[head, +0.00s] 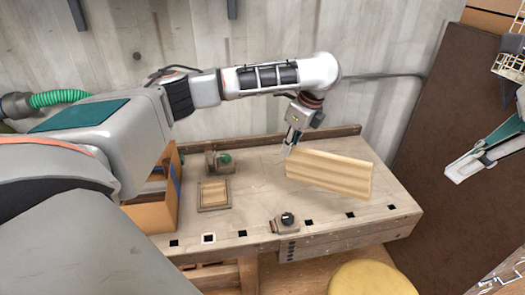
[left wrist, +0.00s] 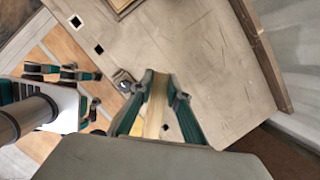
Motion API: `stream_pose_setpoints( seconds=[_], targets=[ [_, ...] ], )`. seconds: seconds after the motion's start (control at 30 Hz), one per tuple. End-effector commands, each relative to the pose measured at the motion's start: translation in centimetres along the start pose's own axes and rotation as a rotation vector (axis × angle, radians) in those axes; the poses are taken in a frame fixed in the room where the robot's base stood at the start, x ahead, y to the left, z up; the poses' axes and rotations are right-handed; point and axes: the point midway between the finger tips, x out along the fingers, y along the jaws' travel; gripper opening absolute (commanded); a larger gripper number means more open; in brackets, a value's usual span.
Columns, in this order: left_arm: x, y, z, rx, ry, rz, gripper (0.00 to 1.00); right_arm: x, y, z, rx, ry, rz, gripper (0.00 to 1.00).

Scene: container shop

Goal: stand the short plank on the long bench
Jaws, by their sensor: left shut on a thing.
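The short plank (head: 330,174) is pale, striped wood. In the head view it is over the right part of the long bench (head: 255,215), on edge and slightly slanting down to the right. I cannot tell whether its lower edge touches the top. My left gripper (head: 290,147) is shut on the plank's upper left end. In the left wrist view the plank (left wrist: 156,108) shows end-on between the fingers, with the bench top (left wrist: 205,60) behind. My right gripper (head: 463,170) is at the right, beyond the bench end, apart from the plank; its opening is unclear.
On the bench are a small vise-like tool (head: 222,161), a square wooden frame (head: 213,195) and a knobbed device (head: 287,221) at the front edge. A box (head: 152,214) is at the left end. A yellow stool (head: 370,281) stands in front. The bench middle is clear.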

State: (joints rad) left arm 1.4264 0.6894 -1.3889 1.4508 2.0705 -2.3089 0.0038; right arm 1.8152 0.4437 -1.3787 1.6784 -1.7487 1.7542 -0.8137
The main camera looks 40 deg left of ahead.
Motion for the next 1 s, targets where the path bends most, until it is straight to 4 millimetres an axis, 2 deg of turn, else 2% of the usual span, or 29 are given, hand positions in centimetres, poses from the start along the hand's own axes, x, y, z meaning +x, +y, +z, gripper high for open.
stream_pose_setpoints(
  seconds=[0.03,0.2,0.4,0.67,1.0],
  targets=[
    [1.8,0.3,1.3,-0.016,-0.011,0.013,0.0,0.0,0.0,0.0,0.0,0.0,0.0,0.0],
    [5.6,1.0,5.0,-0.052,-0.056,0.032,0.0,0.0,0.0,0.0,0.0,0.0,-0.001,0.0],
    [7.5,1.5,7.1,-0.071,-0.085,0.044,0.0,0.0,-0.1,0.0,0.0,0.0,-0.001,0.0],
    [9.0,1.6,6.9,-0.071,-0.089,0.045,0.0,0.0,-0.1,0.0,0.0,0.0,-0.001,0.0],
    [12.2,1.5,5.9,-0.072,-0.088,0.039,0.0,0.5,0.0,-0.2,0.0,0.0,-0.003,0.0]
  ],
)
